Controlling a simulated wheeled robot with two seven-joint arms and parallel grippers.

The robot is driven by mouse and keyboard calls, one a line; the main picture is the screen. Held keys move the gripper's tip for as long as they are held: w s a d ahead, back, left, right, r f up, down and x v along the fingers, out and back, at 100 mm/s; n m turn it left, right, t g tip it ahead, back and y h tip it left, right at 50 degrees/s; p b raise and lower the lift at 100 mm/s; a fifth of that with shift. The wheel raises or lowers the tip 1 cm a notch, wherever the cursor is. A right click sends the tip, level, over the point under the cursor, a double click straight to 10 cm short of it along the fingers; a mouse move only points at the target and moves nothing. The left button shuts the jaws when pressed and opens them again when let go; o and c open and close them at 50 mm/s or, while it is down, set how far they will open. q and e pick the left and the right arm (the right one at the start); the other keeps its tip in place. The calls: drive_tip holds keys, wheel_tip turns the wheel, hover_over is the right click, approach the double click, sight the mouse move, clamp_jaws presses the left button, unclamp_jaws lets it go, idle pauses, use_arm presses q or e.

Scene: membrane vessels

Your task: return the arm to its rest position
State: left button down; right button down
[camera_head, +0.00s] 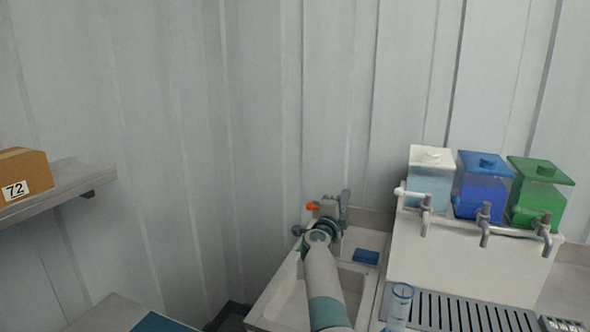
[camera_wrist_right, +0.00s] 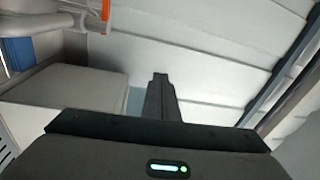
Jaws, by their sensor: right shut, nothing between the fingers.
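My right arm (camera_head: 323,282) comes up from the bottom of the head view over the sink. Its wrist is at the back of the sink, by the tap, and largely hides the gripper there. In the right wrist view my right gripper (camera_wrist_right: 160,78) shows its dark fingers together, with nothing between them. My left arm and gripper are not in view.
A tap with an orange handle (camera_head: 313,207) stands close to my right wrist. A blue block (camera_head: 366,256) lies on the sink (camera_head: 271,303). White (camera_head: 430,178), blue (camera_head: 482,187) and green (camera_head: 538,195) vessels, a clear cup (camera_head: 398,303) and a drain grate (camera_head: 470,312) are right. A shelf (camera_head: 75,178) holds a box (camera_head: 24,172).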

drive_tip(key=s+a+f+n+g+y, duration=0.1)
drive_tip(key=s+f+n+g+y, duration=0.2)
drive_tip(key=s+f+n+y, duration=0.75)
drive_tip(key=s+a+f+n+g+y, duration=0.1)
drive_tip(key=s+f+n+g+y, duration=0.2)
drive_tip(key=s+f+n, duration=1.4)
drive_tip(key=s+d+f+m+g+h, duration=0.1)
drive_tip(key=s+d+f+g+h, duration=0.15)
drive_tip(key=s, duration=1.15)
drive_tip(key=s+d+f+m+g+h, duration=0.1)
drive_tip(key=s+d+f+g, duration=0.25)
drive_tip(key=s, duration=1.05)
drive_tip(key=s+d+f+m+g+h, duration=0.1)
drive_tip(key=s+d+f+m+g, duration=0.15)
drive_tip(key=s, duration=1.15)
wheel_tip(320, 180, down, 32)
drive_tip(key=s+n+b, duration=0.1)
drive_tip(key=s+b, duration=0.1)
drive_tip(key=b, duration=0.1)
drive_tip(key=s+d+f+g+b, duration=0.2)
drive_tip(key=s+f+b, duration=0.1)
drive_tip(key=s+f, duration=1.4)
wheel_tip(320, 180, down, 4)
drive_tip(key=shift+s+d+r, duration=0.15)
drive_tip(key=shift+s, duration=0.15)
